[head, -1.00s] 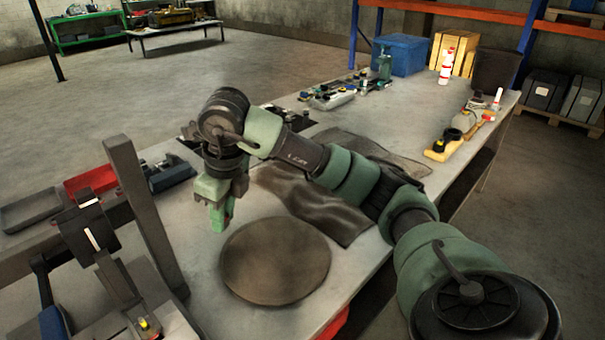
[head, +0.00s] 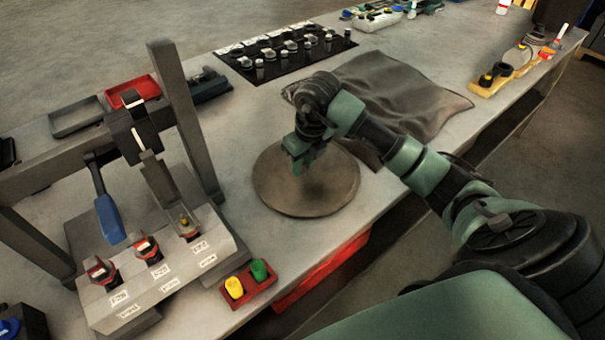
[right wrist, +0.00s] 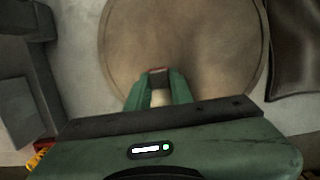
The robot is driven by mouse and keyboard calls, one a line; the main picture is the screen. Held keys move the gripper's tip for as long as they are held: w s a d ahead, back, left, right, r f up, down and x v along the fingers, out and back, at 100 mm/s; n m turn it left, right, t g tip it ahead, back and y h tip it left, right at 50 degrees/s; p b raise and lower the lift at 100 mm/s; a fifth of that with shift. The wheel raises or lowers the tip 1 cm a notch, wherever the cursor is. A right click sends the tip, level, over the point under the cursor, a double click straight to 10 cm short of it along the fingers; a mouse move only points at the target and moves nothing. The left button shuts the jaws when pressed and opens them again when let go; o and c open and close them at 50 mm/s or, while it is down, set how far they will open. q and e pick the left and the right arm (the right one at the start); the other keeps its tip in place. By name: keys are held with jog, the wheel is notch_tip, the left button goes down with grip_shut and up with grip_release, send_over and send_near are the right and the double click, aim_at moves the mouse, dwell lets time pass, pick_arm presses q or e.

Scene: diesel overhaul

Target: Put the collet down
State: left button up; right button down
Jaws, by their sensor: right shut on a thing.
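My right gripper (head: 298,170) points down above the round brown disc (head: 275,195) on the workbench, over its upper part in the head view. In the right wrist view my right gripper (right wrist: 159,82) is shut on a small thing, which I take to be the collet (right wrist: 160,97). It looks pale, with a dark grey and reddish end, between the two green fingers. The disc (right wrist: 120,45) lies beyond the fingertips with nothing else on it. The gripper hides the collet in the head view. My left gripper is not in view.
A black mat (head: 255,80) with several small metal parts lies behind. A dark cloth (head: 400,95) lies beside the disc. A grey press frame (head: 185,125) stands left, with a blue-handled lever (head: 110,218). A red button box (head: 250,285) is at the front edge.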

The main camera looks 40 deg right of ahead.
aim_at(304, 173)
jog(key=x, duration=0.2)
jog(key=s+p+x, duration=0.1)
jog(key=x, duration=0.1)
jog(key=shift+w+f, duration=0.15)
jog(key=shift+f, duration=0.5)
jog(key=shift+f, duration=0.1)
jog(key=shift+f, duration=0.15)
jog(key=c, duration=1.3)
grip_release()
jog(key=shift+o, duration=0.2)
